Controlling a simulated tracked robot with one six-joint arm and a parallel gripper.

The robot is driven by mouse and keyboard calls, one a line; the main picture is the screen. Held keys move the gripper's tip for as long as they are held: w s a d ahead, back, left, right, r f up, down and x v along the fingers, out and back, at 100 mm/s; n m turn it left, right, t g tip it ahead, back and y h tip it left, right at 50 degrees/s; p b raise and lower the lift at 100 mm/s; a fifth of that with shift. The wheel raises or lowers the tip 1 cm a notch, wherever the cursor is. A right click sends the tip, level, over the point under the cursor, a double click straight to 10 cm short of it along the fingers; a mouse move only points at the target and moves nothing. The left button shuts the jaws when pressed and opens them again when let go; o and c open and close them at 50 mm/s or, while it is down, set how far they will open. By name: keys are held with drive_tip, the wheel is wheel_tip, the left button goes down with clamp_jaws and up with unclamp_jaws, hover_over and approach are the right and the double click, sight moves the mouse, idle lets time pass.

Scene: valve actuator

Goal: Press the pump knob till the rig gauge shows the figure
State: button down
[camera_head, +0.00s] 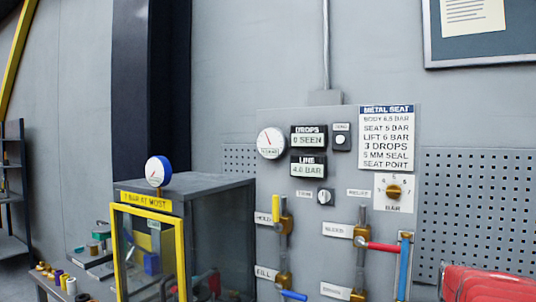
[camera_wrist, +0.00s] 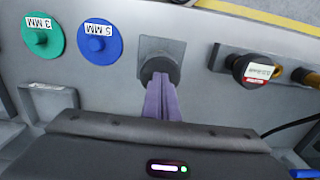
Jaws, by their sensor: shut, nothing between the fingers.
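My gripper (camera_wrist: 161,82) shows in the wrist view as purple fingers, shut with nothing between them. Their tips are at a dark round knob (camera_wrist: 160,66) on a grey square plate; whether they touch it I cannot tell. This knob has no readable label, so I cannot tell if it is the pump knob. A round white gauge (camera_head: 271,142) is on the wall panel in the head view, its needle pointing up and left. A blue-rimmed gauge (camera_head: 158,171) stands on the cabinet; its figures are too small to read. The line display (camera_head: 309,167) appears to read 4.0 BAR.
Green 3 MM (camera_wrist: 42,36) and blue 5 MM (camera_wrist: 99,43) discs lie left of the knob. A red-and-black labelled fitting (camera_wrist: 252,69) is at right. A METAL SEAT chart (camera_head: 387,137) lists seat 5 bar. The glass cabinet (camera_head: 225,187) is marked 1 BAR AT MOST.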

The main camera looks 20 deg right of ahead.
drive_tip(key=shift+f, duration=1.05)
drive_tip(key=shift+r, duration=0.1)
drive_tip(key=shift+r, duration=2)
drive_tip(key=shift+f, duration=1.15)
idle(0.5)
drive_tip(key=shift+r, duration=1.15)
idle(0.8)
drive_tip(key=shift+r, duration=2.5)
